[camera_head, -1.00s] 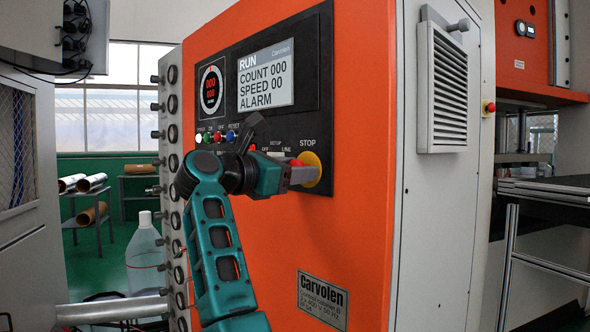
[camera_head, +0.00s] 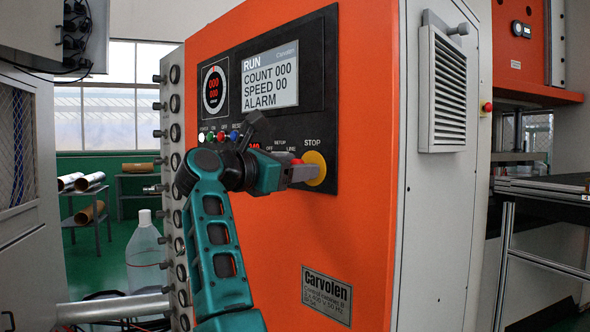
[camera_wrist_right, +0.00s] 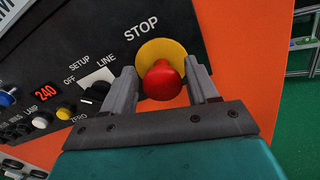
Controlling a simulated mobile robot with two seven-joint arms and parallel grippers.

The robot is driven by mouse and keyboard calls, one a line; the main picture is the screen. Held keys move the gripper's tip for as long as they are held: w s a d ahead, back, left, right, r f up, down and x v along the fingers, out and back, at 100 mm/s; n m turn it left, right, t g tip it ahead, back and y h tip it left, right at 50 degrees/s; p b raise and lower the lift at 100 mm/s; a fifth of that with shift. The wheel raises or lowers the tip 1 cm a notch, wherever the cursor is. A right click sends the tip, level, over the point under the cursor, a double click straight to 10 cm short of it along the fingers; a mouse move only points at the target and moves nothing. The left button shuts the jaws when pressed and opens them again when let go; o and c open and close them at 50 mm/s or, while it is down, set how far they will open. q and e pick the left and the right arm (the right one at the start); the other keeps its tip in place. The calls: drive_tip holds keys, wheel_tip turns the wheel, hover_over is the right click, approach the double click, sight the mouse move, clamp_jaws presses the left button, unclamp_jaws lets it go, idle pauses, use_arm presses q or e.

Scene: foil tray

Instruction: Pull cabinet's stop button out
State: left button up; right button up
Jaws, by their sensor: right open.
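The stop button is a red mushroom head (camera_wrist_right: 164,80) on a round yellow base, under the label STOP on the cabinet's black panel. In the head view its yellow base (camera_head: 316,168) shows, and the red head is mostly hidden behind my gripper. My right gripper (camera_head: 302,170) is at the button, pointing toward the panel. In the right wrist view its two fingers (camera_wrist_right: 164,90) are open, one on each side of the red head. Whether either finger touches it I cannot tell. The orange cabinet (camera_head: 270,235) stands upright. My left gripper is not in view.
A selector knob (camera_wrist_right: 96,92) marked OFF and LINE sits just left of the left finger. Small coloured lamps (camera_head: 222,137) and a display (camera_head: 269,80) are higher on the panel. A vented grey box (camera_head: 443,90) is on the cabinet's right side. The orange front below is clear.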

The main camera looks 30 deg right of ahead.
drive_tip(key=shift+o, duration=1)
drive_tip(key=shift+d+f, duration=0.1)
drive_tip(key=shift+f, duration=0.1)
drive_tip(key=s+a+b, duration=0.1)
drive_tip(key=s+a, duration=0.1)
drive_tip(key=a, duration=1)
drive_tip(key=shift+a, duration=0.4)
